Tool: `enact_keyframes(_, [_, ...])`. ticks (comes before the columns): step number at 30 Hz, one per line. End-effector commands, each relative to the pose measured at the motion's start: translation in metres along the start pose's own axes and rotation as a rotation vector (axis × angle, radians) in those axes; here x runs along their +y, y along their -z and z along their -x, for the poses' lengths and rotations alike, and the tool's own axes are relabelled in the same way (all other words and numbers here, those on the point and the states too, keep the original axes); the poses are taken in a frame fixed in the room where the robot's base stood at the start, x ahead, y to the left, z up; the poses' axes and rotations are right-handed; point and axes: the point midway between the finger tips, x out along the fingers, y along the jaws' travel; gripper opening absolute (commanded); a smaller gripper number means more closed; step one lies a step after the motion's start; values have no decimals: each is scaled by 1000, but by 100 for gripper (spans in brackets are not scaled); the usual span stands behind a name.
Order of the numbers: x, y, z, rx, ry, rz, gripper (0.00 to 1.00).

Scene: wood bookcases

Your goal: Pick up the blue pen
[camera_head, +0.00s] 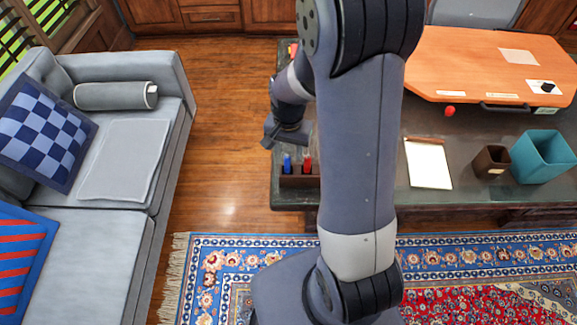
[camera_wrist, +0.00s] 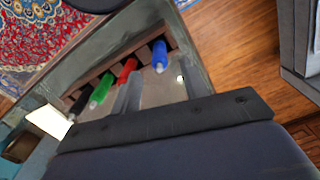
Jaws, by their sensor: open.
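The blue pen (camera_head: 287,162) stands in a dark pen holder (camera_head: 300,181) at the left front of the dark desk, beside a red pen (camera_head: 307,163). In the wrist view, the blue pen (camera_wrist: 160,57) is at the right end of the row, with red (camera_wrist: 127,72), green (camera_wrist: 100,90) and black (camera_wrist: 78,106) pens to its left. My gripper (camera_head: 285,142) is open and empty, above and behind the holder in the head view. In the wrist view, my gripper (camera_wrist: 162,88) is below the pen row, apart from the blue pen. My arm hides part of the desk.
On the desk (camera_head: 440,202) are a clipboard (camera_head: 428,165), a brown cup (camera_head: 491,162) and a teal bin (camera_head: 543,156). An orange board (camera_head: 480,65) lies behind them. A grey sofa (camera_head: 125,160) is left, with clear wood floor (camera_head: 225,130) between.

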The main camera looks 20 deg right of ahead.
Motion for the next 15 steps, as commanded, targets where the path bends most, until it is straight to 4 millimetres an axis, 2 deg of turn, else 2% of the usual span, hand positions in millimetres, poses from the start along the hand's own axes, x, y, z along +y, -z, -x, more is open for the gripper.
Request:
enact_keyframes(8, [0, -2, -16, -2, -1, 0, 43])
enact_keyframes(15, [0, -7, -46, -2, -1, 0, 43])
